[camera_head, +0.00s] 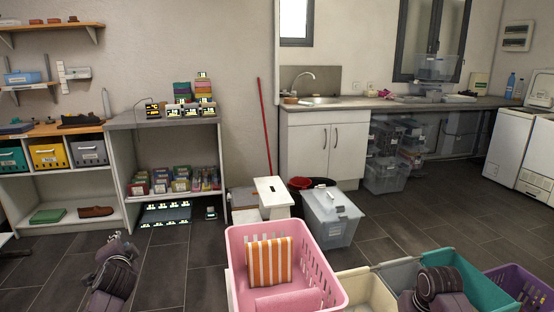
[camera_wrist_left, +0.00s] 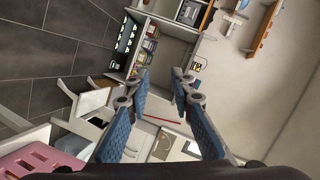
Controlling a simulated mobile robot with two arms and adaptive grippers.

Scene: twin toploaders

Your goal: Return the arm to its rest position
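My left arm (camera_head: 112,277) shows at the lower left of the head view, raised over the floor, with no object on it. In the left wrist view my left gripper (camera_wrist_left: 161,80) has its two blue-padded fingers spread apart. Nothing is between them but the distant room. My right arm (camera_head: 440,288) shows at the lower right of the head view, in front of the bins. Its fingers are not in view.
A pink basket (camera_head: 238,262) with a striped orange cushion (camera_head: 269,262) stands close in front, between my arms. Beside it are a cream bin (camera_head: 372,290), a teal bin (camera_head: 470,275) and a purple basket (camera_head: 525,285). Floor (camera_head: 200,275) is bare left of the basket.

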